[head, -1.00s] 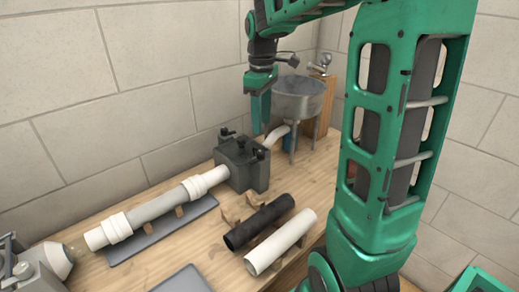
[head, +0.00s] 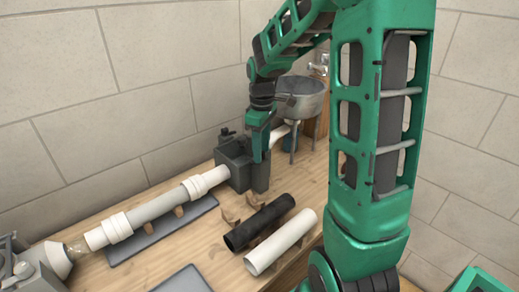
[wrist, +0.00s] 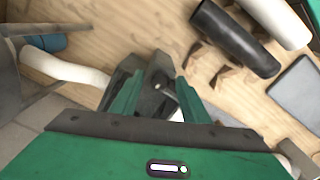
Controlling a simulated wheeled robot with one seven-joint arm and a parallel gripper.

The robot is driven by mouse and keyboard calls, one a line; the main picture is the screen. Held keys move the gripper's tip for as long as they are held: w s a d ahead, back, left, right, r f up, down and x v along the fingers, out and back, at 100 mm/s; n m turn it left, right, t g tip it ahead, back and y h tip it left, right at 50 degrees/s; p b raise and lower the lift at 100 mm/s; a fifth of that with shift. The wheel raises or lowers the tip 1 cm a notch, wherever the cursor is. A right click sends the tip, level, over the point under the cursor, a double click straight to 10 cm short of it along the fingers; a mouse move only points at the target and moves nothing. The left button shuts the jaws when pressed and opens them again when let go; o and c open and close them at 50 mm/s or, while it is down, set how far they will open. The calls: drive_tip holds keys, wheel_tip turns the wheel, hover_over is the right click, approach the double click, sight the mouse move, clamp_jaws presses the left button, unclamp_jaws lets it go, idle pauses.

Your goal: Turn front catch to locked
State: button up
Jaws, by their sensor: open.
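The dark grey clamp box (head: 232,160) stands on the bench with a white pipe entering its left side. A black catch (head: 227,133) shows on its back part. The front catch is hidden behind my gripper in the head view. My gripper (head: 259,155) points down at the front right of the box. In the wrist view my gripper (wrist: 156,92) has its fingers apart, with dark parts of the box (wrist: 158,76) between them. A small light knob or bolt shows there. I cannot tell whether the fingers touch the catch, or which way it is turned.
A metal basin (head: 301,98) on legs stands behind right. A long white pipe (head: 150,210) runs left over a grey tray. A grey machine (head: 38,268) is at lower left.

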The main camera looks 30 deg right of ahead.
drive_tip(key=shift+c, duration=0.7)
clamp_jaws()
drive_tip(key=c, duration=0.9)
unclamp_jaws()
drive_tip(key=m, duration=0.3)
drive_tip(key=shift+m, duration=0.4)
drive_tip(key=m, duration=0.4)
drive_tip(key=shift+w+a+m, duration=0.1)
drive_tip(key=shift+m, duration=0.2)
drive_tip(key=m, duration=0.8)
drive_tip(key=shift+a+m, duration=0.1)
drive_tip(key=shift+m, duration=0.2)
drive_tip(key=shift+w, duration=0.1)
